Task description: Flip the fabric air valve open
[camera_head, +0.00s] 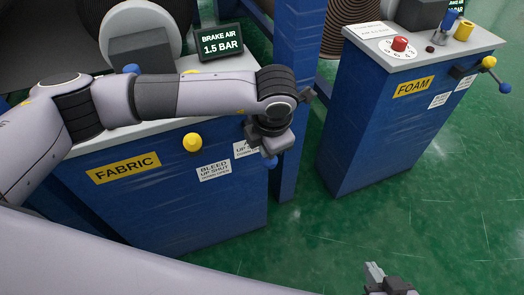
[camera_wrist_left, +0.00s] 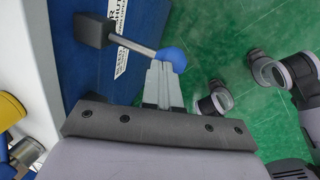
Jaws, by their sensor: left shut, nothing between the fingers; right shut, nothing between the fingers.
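The fabric console (camera_head: 125,205) is a blue cabinet at the left with a yellow FABRIC label. Its air valve has a blue ball (camera_head: 270,162) on its lever end, low at the cabinet's right side. In the left wrist view a metal rod (camera_wrist_left: 137,45) runs from a dark block (camera_wrist_left: 93,30) to this ball. My left gripper (camera_wrist_left: 160,68) is shut and empty, its fingertips right beside the ball; contact is unclear. In the head view my left wrist hides the rest of the lever and part of the air label. My right gripper (camera_head: 373,270) is shut and empty over the floor.
A yellow ball knob (camera_head: 192,142) sits on the fabric front above the bleed label (camera_head: 214,170). A brake air display (camera_head: 220,43) reads 1.5 BAR. A blue post (camera_head: 289,150) stands between it and the foam console (camera_head: 370,140). Green floor in front is clear.

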